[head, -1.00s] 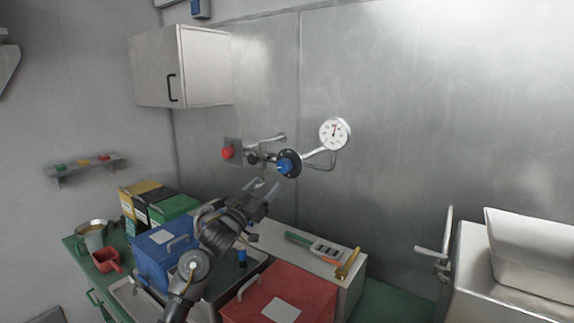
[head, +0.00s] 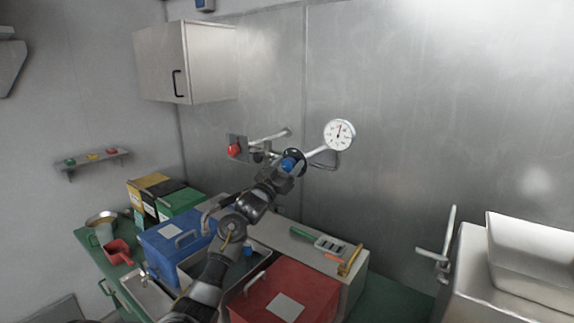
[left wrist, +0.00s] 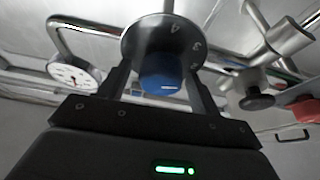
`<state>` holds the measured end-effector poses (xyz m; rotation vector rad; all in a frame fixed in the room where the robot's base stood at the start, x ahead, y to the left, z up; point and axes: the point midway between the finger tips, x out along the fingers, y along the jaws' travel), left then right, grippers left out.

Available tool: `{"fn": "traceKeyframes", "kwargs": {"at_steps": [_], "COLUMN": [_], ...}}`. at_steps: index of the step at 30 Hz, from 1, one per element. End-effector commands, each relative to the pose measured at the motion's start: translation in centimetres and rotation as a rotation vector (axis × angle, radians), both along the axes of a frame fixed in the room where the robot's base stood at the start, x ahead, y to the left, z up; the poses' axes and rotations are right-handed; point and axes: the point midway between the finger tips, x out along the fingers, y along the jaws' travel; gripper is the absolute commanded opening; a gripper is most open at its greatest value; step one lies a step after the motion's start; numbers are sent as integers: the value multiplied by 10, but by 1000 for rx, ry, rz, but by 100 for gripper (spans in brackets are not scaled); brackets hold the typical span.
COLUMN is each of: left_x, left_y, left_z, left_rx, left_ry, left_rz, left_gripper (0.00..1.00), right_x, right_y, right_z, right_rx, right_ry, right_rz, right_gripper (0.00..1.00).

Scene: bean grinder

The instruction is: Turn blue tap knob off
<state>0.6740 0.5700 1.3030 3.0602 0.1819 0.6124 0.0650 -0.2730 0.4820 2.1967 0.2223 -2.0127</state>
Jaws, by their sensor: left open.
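The blue tap knob (head: 288,164) sits on a dark round dial on the wall pipes. In the left wrist view the knob (left wrist: 160,74) has a white mark, and the dial (left wrist: 190,38) behind it carries printed characters. My left gripper (left wrist: 160,82) is open, with one finger on either side of the blue knob. Whether the fingers touch it I cannot tell. In the head view my left gripper (head: 280,172) is at the knob and partly covers the dial. My right gripper is not in view.
A white pressure gauge (head: 339,134) is on the pipe right of the knob, and a red knob (head: 234,150) is to its left. Below are a blue box (head: 172,245), a red box (head: 285,292) and a green counter (head: 385,300). The wall right of the gauge is clear.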

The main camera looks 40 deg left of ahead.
Motion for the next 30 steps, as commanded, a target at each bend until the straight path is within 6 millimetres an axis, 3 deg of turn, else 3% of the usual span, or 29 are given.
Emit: {"fn": "traceKeyframes", "kwargs": {"at_steps": [2, 12, 22, 30], "left_x": [0, -1, 0, 0], "left_y": [0, 0, 1, 1], "left_z": [0, 0, -1, -3], "left_rx": [0, 0, 54, 240], "left_ry": [0, 0, 7, 27], "left_rz": [0, 1, 1, 2], "left_gripper": [63, 19, 19, 19], "right_x": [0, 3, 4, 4], "right_y": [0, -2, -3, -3], "right_z": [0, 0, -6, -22], "right_rx": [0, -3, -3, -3], "right_ry": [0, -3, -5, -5], "right_rz": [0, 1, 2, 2], "right_gripper": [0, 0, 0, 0]}}
